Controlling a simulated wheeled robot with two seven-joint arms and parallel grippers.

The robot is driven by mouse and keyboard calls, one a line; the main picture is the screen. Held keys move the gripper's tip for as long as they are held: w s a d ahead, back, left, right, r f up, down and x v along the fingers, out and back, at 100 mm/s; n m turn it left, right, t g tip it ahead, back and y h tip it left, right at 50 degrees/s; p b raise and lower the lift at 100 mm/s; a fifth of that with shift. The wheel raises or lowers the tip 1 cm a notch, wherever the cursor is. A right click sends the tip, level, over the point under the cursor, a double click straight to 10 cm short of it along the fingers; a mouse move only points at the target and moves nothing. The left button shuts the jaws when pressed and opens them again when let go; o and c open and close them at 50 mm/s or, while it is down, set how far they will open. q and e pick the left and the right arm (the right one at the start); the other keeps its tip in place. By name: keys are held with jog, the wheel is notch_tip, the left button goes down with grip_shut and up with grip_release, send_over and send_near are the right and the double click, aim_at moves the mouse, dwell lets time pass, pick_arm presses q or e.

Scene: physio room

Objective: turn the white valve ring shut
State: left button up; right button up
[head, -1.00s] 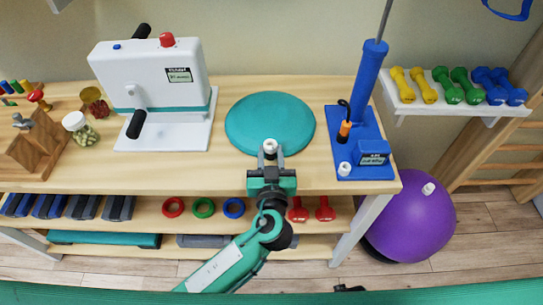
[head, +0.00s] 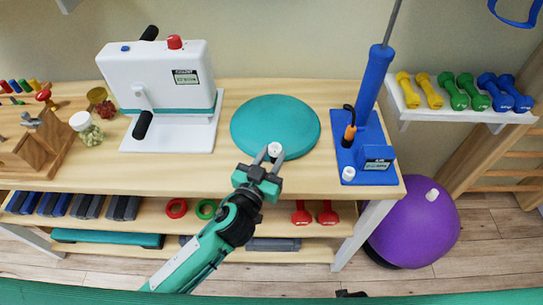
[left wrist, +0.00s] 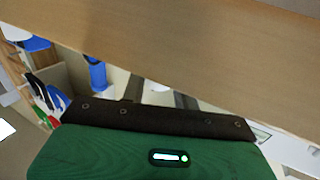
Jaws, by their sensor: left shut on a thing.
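The white valve ring (head: 274,149) sits at the near edge of the round teal cushion (head: 275,122) on the wooden table. My left gripper (head: 267,158) reaches it from the lower left, with its fingers on both sides of the ring and shut on it. The fingers partly cover the ring's sides, so its exact turn cannot be read. In the left wrist view, a small white patch (left wrist: 160,87) shows between the two dark fingers. My right gripper is not in view.
A white machine with black handles (head: 160,82) stands left of the cushion. A blue stand with a pole (head: 373,90) stands to its right. A purple ball (head: 415,225) is on the floor at right.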

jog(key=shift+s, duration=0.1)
pick_arm(q)
jog(key=o, duration=0.7)
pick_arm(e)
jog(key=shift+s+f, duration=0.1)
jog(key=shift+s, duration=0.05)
pick_arm(q)
jog(key=shift+s+a, duration=0.1)
jog(key=shift+s, duration=0.25)
jog(key=b+v, duration=0.2)
jog(key=v, duration=1.1)
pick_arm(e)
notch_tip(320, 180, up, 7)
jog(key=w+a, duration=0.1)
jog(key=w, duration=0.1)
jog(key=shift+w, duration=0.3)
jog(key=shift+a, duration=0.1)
